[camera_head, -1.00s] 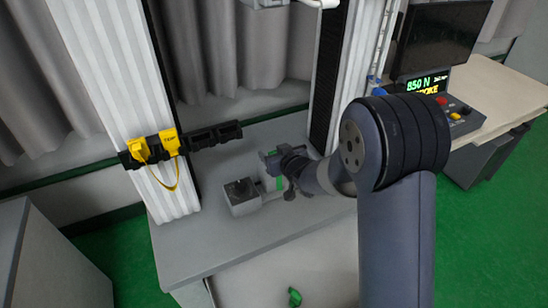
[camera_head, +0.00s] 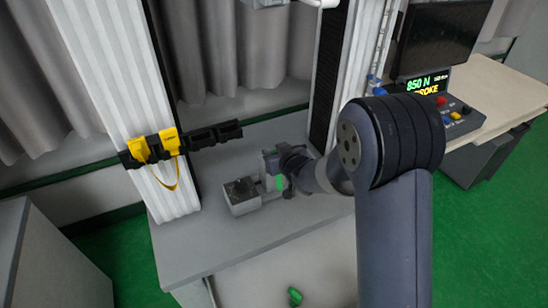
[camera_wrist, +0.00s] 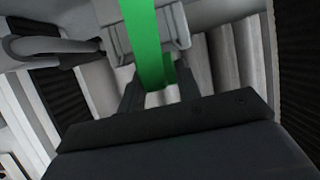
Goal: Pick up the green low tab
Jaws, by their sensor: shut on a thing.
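The green low tab (camera_wrist: 144,42) runs down from the top of the wrist view and ends between the two dark fingers of my gripper (camera_wrist: 160,88). My gripper is shut on it. In the head view, a small green part of the tab (camera_head: 280,183) shows beside my gripper (camera_head: 271,168), just right of a grey block on the machine's base. The fingers hide much of the tab there. In the wrist view, a grey bracket-like part stands behind the tab.
The grey block (camera_head: 241,196) with a dark top sits close left of my gripper. A loose green piece (camera_head: 294,296) lies nearer on the pale surface. A ribbed column (camera_head: 130,110) carries yellow tags (camera_head: 155,147) on a black rail. A control console (camera_head: 450,118) stands right.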

